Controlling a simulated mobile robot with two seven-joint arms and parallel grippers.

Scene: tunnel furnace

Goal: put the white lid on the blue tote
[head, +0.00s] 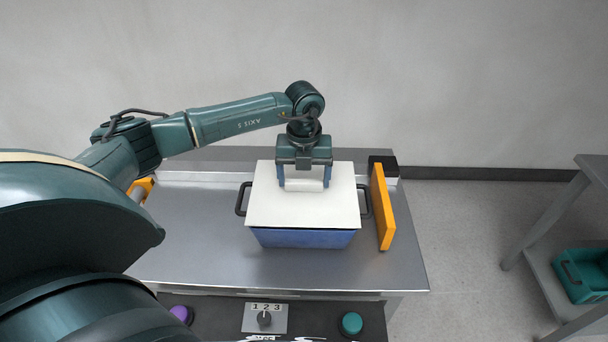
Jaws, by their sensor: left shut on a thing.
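The white lid (302,207) lies over the top of the blue tote (304,238), covering its opening. The tote stands on the steel table, with a dark handle showing at each side. The lid looks slightly turned relative to the tote, and I cannot tell whether it is fully seated. My left gripper (304,184) points down from above and is shut on the lid near its back middle. The inside of the tote is hidden. My right gripper is not in view.
An orange upright guide (382,208) stands close to the tote's right side. Bare steel tabletop (190,235) lies left of the tote. A front panel holds a dial (264,318), a green button (351,324) and a purple button (181,314). A teal crate (583,275) sits on a shelf at right.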

